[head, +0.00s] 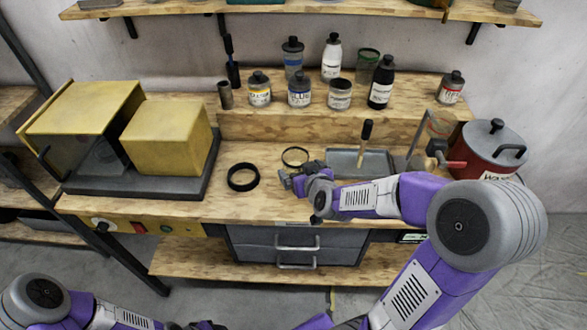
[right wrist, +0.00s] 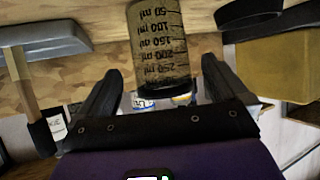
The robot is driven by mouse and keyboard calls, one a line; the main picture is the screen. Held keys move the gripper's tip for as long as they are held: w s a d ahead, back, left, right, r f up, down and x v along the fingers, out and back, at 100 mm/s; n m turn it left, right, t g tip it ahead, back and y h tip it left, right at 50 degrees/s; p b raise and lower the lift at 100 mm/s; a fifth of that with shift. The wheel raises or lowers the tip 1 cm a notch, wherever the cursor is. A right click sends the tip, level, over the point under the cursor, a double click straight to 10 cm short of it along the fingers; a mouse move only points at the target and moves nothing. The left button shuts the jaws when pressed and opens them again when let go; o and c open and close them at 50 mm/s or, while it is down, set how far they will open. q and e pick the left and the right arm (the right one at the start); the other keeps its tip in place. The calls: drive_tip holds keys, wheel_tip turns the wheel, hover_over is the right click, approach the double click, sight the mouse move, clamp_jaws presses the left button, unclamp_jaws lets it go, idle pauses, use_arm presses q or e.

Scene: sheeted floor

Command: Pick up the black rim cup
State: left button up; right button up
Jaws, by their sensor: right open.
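The black rim cup (right wrist: 158,45) is a clear measuring cup with printed ml marks and a dark rim. In the right wrist view it appears upside down, with its rim towards my palm. In the head view the cup (head: 295,158) stands on the workbench just behind my right gripper (head: 287,181). In the right wrist view my right gripper (right wrist: 160,72) is open, with one finger on each side of the cup and visible gaps between. Part of my left arm shows at the lower left of the head view; its gripper is not clearly visible.
A black ring (head: 243,177) lies left of the cup. A grey tray (head: 345,170) is to the right, with a red pot (head: 470,160) beyond. A yellow box machine (head: 165,140) stands left. Several bottles, including a black one (head: 381,85), line the raised back shelf.

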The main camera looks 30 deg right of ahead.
sight(292, 162)
drive_tip(key=b+x, duration=0.1)
drive_tip(key=x, duration=0.4)
drive_tip(key=shift+f, duration=0.1)
drive_tip(key=c, duration=1.2)
